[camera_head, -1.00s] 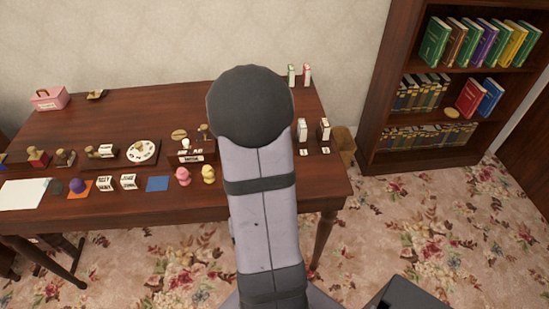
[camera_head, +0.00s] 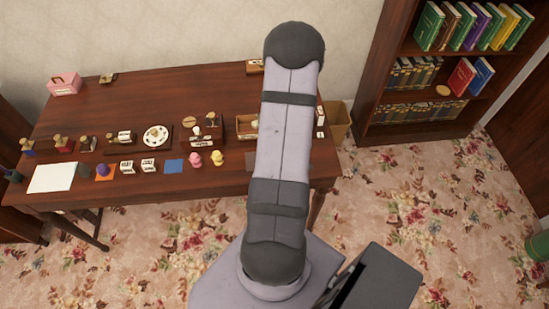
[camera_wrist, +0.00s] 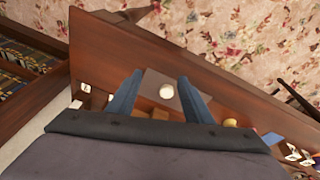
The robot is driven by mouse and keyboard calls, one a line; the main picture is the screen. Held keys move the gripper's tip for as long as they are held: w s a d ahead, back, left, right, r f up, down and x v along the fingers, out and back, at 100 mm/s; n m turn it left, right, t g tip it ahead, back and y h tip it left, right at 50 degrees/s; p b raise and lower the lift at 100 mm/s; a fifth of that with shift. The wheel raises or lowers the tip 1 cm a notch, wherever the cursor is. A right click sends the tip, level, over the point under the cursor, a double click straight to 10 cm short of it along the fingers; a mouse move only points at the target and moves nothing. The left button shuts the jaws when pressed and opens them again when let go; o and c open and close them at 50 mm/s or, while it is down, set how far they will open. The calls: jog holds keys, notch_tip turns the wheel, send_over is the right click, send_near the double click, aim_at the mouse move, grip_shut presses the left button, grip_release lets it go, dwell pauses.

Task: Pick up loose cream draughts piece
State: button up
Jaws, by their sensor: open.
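A round cream draughts piece (camera_wrist: 166,91) lies on a dark grey square mat (camera_wrist: 151,84) in the wrist view. My gripper (camera_wrist: 160,76) is open above the table, with one blue finger on each side of the piece in the picture. The fingers look apart from the piece; their height above it is hard to tell.
A wooden tray (camera_head: 240,136) lies behind the mat. Yellow (camera_head: 217,159) and pink (camera_head: 195,160) figures and a blue square (camera_head: 173,166) stand to the left. The table's front edge is close. A bookcase (camera_head: 362,110) stands right of the table (camera_head: 150,90).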

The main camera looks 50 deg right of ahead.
jog(key=w+r+t, duration=0.1)
jog(key=w+t, duration=0.1)
jog(key=w, duration=0.3)
jog(key=shift+m, duration=0.4)
jog(key=shift+s+d+b+x, duration=0.15)
jog(key=shift+b+x, duration=0.05)
jog(key=shift+x, duration=1.55)
jog(key=shift+s+d+b+x, duration=0.15)
jog(key=shift+b+x, duration=0.05)
jog(key=shift+x, duration=1.55)
jog(key=c, duration=1.1)
